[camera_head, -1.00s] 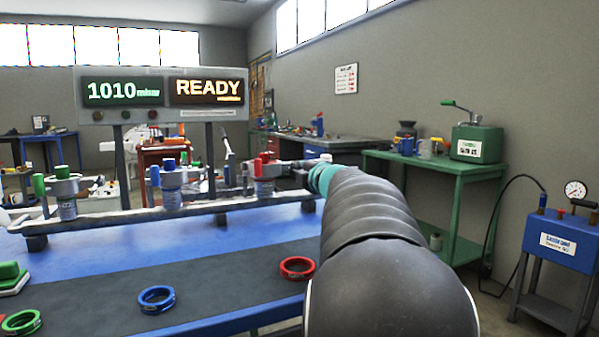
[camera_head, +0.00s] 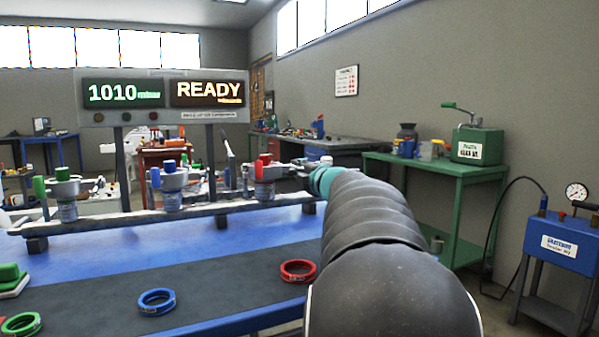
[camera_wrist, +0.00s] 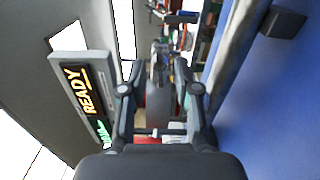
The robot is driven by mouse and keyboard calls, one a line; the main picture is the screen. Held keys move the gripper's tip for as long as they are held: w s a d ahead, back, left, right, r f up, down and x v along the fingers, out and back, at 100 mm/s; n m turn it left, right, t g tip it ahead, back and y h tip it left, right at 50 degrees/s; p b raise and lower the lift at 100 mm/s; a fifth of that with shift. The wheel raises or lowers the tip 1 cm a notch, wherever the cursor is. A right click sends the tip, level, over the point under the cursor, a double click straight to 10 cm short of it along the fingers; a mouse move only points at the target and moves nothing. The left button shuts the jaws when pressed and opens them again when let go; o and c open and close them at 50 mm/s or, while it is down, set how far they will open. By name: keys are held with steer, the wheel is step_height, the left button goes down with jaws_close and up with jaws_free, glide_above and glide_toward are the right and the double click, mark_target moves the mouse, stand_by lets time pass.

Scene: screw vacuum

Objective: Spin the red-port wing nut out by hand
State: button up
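The red port (camera_head: 264,190) stands at the right end of the pale rail, a grey body with red parts on top. Its red wing nut (camera_head: 263,160) appears to be among those parts, too small to make out clearly. My gripper (camera_head: 296,168) reaches it from the right, with its tips close against the port's right side. In the wrist view, my gripper (camera_wrist: 160,72) has its two fingers on either side of a grey part, with some red (camera_wrist: 152,127) low between them. Whether the fingers touch or grip the nut cannot be seen.
The blue port (camera_head: 172,195) and green port (camera_head: 67,209) stand further left on the rail (camera_head: 120,219). Red (camera_head: 298,271), blue (camera_head: 156,301) and green (camera_head: 22,324) rings lie on the dark mat. The display (camera_head: 165,95) behind reads 1010 and READY.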

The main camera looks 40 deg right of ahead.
steer(key=v, duration=1.1)
steer(key=shift+s, duration=0.3)
